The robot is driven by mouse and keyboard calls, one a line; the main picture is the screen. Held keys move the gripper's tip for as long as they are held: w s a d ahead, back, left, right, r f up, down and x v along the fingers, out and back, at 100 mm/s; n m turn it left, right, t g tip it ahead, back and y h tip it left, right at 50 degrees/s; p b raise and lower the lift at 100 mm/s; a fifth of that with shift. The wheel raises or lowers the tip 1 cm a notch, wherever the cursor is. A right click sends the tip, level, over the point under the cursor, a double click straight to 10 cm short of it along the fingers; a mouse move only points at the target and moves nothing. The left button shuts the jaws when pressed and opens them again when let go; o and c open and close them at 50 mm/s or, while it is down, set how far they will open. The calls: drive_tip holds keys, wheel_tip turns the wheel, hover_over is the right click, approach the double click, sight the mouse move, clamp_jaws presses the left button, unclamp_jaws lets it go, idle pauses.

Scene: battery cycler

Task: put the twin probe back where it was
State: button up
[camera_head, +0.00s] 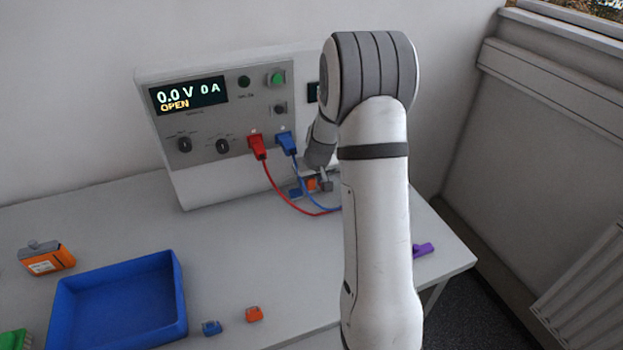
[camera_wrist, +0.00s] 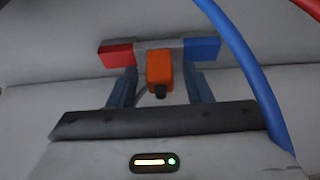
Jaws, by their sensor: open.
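The twin probe shows in the wrist view as a grey crossbar with a red end (camera_wrist: 117,54) and a blue end (camera_wrist: 202,49), and an orange block (camera_wrist: 159,70) at its middle. In the head view its orange part (camera_head: 311,184) shows low in front of the cycler, partly hidden by my arm. My gripper (camera_wrist: 160,82) is open. Its two dark fingers stand on either side of the orange block, with gaps visible. I cannot tell what the probe rests on.
The cycler (camera_head: 215,170) reads 0.0 V, 0 A, OPEN. Red (camera_head: 257,146) and blue (camera_head: 287,143) plugs trail cables close to my gripper. A blue tray (camera_head: 62,310), an orange pack (camera_head: 46,258), small blue (camera_head: 211,328) and orange (camera_head: 254,314) blocks and a purple piece (camera_head: 423,250) lie apart.

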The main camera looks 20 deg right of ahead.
drive_tip(key=b+v, duration=0.2)
drive_tip(key=v, duration=1)
drive_tip(key=s+a+r, duration=0.1)
drive_tip(key=s+a, duration=0.3)
drive_tip(key=s, duration=0.5)
drive_tip(key=s+a+r+g, duration=0.1)
drive_tip(key=s+a, duration=0.3)
drive_tip(key=s, duration=0.5)
drive_tip(key=s+a+r, duration=0.2)
drive_tip(key=s+a, duration=0.2)
drive_tip(key=s, duration=0.5)
drive_tip(key=shift+r+g, duration=0.3)
drive_tip(key=shift+r, duration=0.05)
drive_tip(key=shift+a, duration=0.1)
